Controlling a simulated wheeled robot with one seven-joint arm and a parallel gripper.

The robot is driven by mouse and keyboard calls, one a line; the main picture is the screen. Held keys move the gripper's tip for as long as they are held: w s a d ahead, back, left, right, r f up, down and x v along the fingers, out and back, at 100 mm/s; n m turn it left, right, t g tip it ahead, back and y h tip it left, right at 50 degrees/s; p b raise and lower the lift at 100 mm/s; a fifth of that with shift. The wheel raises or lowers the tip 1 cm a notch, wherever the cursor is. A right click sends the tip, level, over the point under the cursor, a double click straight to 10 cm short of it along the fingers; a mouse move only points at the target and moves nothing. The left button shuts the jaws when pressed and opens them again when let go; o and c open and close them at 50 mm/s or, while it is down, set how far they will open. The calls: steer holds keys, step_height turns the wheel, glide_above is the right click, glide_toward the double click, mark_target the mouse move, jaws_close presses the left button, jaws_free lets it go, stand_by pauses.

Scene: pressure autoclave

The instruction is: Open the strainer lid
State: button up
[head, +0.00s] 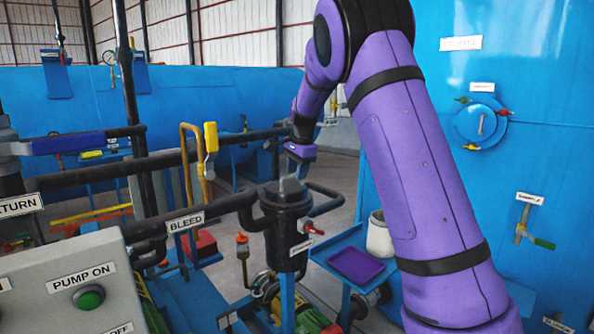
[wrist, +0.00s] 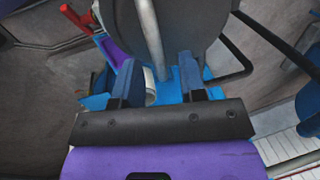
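The strainer (head: 286,240) is a black upright cylinder in the middle of the head view. Its dark round lid (head: 272,193) sits on top and looks closed; it also shows as a dark disc in the wrist view (wrist: 200,25). A light grey bar handle (wrist: 150,35) crosses the lid. My gripper (head: 297,172) is just above the lid, pointing down. In the wrist view my gripper (wrist: 159,70) has its two blue fingers apart, with the end of the bar showing between them. I see no contact; the exact height gap cannot be told.
A black pipe labelled BLEED (head: 187,222) runs into the strainer from the left. A small red-handled valve (head: 313,229) sticks out at its right. A purple tray (head: 360,265) and white bucket (head: 380,238) stand on a blue stand to the right. A yellow-handled valve (head: 210,140) rises at left.

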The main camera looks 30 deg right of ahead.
steer(key=shift+c, duration=0.2)
jaws_close()
steer(key=shift+w+r, duration=0.1)
steer(key=shift+r, duration=0.05)
